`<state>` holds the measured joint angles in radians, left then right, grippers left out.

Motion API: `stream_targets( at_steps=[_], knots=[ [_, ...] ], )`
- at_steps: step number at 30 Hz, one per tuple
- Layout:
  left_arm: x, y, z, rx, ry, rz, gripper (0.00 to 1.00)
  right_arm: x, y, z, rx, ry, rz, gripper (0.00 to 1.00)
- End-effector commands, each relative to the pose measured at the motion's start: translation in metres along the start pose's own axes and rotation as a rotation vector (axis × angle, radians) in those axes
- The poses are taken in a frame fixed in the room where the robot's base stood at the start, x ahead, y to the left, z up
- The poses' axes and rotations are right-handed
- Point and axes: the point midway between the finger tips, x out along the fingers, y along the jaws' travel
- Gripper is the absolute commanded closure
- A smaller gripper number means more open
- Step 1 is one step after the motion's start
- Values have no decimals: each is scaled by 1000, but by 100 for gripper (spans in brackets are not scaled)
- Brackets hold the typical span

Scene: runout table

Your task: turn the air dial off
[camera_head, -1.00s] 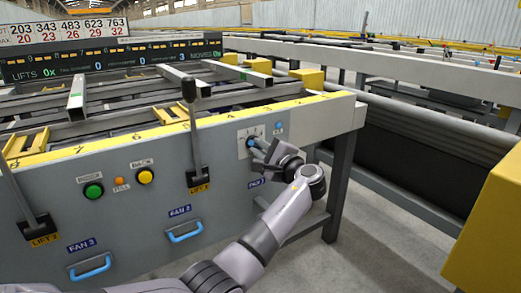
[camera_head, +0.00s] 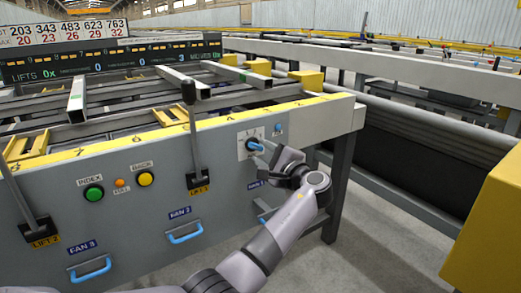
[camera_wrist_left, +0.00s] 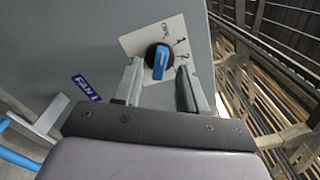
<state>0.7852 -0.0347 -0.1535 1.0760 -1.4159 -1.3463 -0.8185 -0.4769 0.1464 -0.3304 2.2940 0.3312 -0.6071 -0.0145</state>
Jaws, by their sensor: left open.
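The air dial (camera_head: 252,146) is a black round knob with a blue bar handle on a white plate, high on the right of the grey panel. In the left wrist view the dial (camera_wrist_left: 158,60) sits between and just past the fingertips, its blue bar nearly upright in that picture. The plate carries small marks including 1 and 2; I cannot tell which one the bar selects. My left gripper (camera_head: 264,158) is open, its fingers pointing at the dial, with no clear contact visible. It also shows in the left wrist view (camera_wrist_left: 158,76). My right gripper is not in view.
A small blue lamp (camera_head: 278,128) is right of the dial. Lift levers (camera_head: 193,140), green (camera_head: 93,193) and yellow (camera_head: 145,178) buttons, and blue fan handles (camera_head: 185,233) lie to the left. The panel ends just right of my gripper, with open floor beyond.

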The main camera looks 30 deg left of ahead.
Motion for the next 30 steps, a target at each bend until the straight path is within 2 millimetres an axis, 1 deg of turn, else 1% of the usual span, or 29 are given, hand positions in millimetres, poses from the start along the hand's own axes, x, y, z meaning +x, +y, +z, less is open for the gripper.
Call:
stream_targets(
  at_steps=[1,6,10,16,24,28,30],
  knots=[
    [-11,-2,0,1,4,2,58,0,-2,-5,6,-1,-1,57],
    [-37,-1,0,1,4,2,58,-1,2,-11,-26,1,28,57],
    [-49,0,0,0,3,2,58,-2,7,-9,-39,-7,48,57],
    [-52,1,0,0,1,3,58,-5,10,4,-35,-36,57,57],
    [-52,1,0,0,1,2,58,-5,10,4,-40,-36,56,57],
    [-52,1,0,1,1,2,58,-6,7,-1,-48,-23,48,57],
    [-52,1,0,1,1,2,58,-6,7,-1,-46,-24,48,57]
  ],
)
